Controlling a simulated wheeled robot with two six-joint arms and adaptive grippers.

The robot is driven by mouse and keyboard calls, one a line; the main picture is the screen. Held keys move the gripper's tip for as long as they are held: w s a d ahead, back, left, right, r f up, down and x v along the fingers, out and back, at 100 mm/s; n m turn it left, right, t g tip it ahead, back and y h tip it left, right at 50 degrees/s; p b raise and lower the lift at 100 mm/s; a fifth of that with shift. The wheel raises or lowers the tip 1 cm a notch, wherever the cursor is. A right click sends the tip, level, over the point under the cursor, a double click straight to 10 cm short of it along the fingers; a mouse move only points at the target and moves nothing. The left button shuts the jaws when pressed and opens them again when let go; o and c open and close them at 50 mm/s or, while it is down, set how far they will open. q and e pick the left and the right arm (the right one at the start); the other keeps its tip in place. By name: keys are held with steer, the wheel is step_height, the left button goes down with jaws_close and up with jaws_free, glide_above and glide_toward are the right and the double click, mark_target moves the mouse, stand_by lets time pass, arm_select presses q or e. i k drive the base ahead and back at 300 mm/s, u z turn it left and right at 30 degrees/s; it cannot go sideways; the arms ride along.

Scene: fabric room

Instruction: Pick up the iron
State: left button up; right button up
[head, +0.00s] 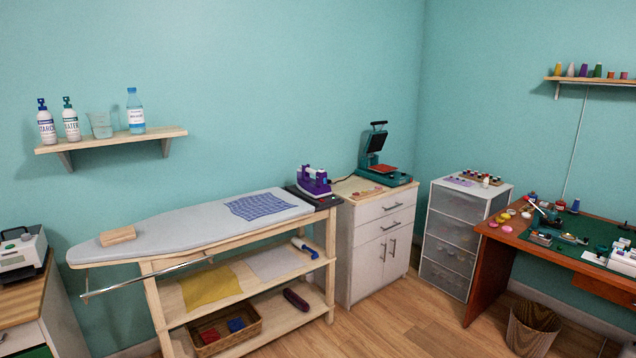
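The iron (314,182) is purple with pale grey parts. It rests on a dark pad (327,199) at the right end of the ironing board (180,226). The iron is small in the picture, so its handle is hard to make out. Neither of my grippers shows in the head view.
A blue checked cloth (262,206) and a wooden block (118,236) lie on the board. Shelves below hold cloths and a basket (215,330). A white cabinet (372,250) with a heat press (377,160) stands right of the board. Wooden floor (400,325) is open in front.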

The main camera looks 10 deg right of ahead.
mark_target(315, 188)
steer(key=z, duration=0.4)
steer(key=i, duration=1.75)
steer(key=z, duration=0.4)
